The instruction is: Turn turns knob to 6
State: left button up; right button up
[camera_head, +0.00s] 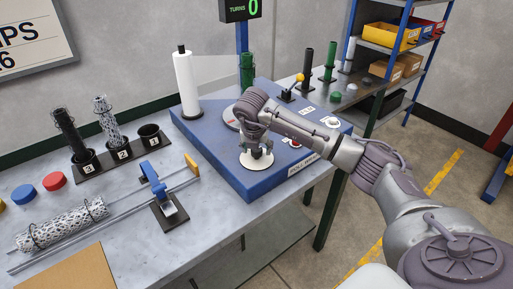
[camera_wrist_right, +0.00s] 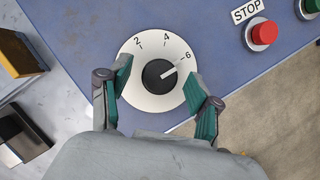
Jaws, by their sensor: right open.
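The turns knob is a black round knob (camera_wrist_right: 158,77) with a white pointer line, set on a white dial (camera_wrist_right: 150,101) marked 2, 4 and 6. The pointer line points toward the 6. My right gripper (camera_wrist_right: 164,92) is open, with its two teal-padded fingers on either side of the knob over the dial, apart from the knob. In the head view, my right gripper (camera_head: 257,158) is over the white dial (camera_head: 257,165) on the blue machine (camera_head: 215,160), and it hides the knob. A display (camera_head: 240,9) reads TURNS 0. My left gripper is not in view.
A red STOP button (camera_wrist_right: 262,32) and a green button (camera_wrist_right: 311,8) sit right of the dial. A white roll (camera_head: 187,85) stands upright on the machine. A measuring rail with a blue slider (camera_head: 152,172) and a numbered tube stand (camera_head: 120,154) are on the table at left.

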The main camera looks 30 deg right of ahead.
jog(key=v, duration=1.2)
